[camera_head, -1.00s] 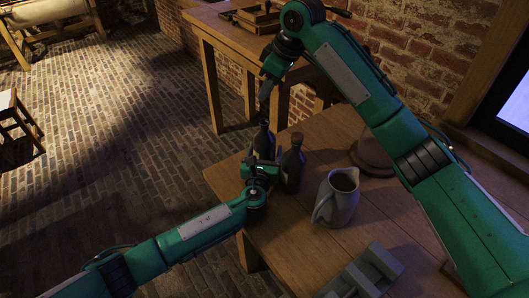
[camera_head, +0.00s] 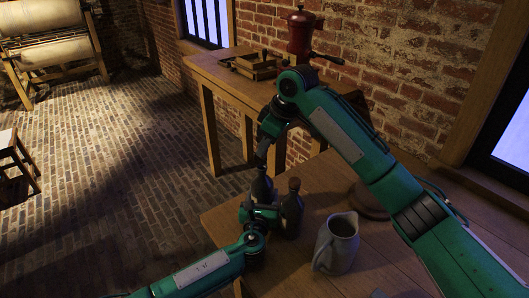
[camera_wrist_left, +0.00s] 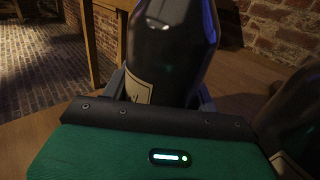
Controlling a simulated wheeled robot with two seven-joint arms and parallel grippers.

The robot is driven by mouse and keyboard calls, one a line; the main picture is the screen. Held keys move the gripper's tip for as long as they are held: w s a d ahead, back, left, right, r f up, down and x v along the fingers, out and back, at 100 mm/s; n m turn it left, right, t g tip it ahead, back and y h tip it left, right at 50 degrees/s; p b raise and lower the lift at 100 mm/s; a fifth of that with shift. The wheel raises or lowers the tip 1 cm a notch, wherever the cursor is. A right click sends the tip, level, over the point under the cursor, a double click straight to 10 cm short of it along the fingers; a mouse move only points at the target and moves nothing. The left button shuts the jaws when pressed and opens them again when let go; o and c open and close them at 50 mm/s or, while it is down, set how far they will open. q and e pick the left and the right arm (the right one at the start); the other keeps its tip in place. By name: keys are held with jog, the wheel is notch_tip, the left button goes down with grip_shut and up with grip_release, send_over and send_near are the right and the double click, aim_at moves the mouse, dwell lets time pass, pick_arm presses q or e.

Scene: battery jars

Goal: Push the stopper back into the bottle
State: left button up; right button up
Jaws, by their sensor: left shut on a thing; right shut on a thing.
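A dark bottle (camera_head: 261,188) stands upright near the table's far left corner. My left gripper (camera_head: 261,213) is shut around its body, and the left wrist view shows the dark glass and pale label of the bottle (camera_wrist_left: 168,50) between the fingers. The bottle's top is out of that view. My right gripper (camera_head: 262,165) points down right above the bottle's mouth and is shut on the stopper. The stopper is too small and dark to make out, so I cannot tell how deep it sits.
A second dark bottle (camera_head: 291,210) with a brown cork stands close to the right of the held one. A grey jug (camera_head: 337,245) stands nearer on the table (camera_head: 385,250). A back table (camera_head: 205,75) carries a red grinder (camera_head: 300,35) and a wooden tray.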

aim_at(265, 154)
jog(key=shift+f, duration=0.8)
jog(key=shift+f, duration=0.1)
jog(key=shift+f, duration=0.8)
jog(key=shift+f, duration=0.65)
jog(key=o, duration=1)
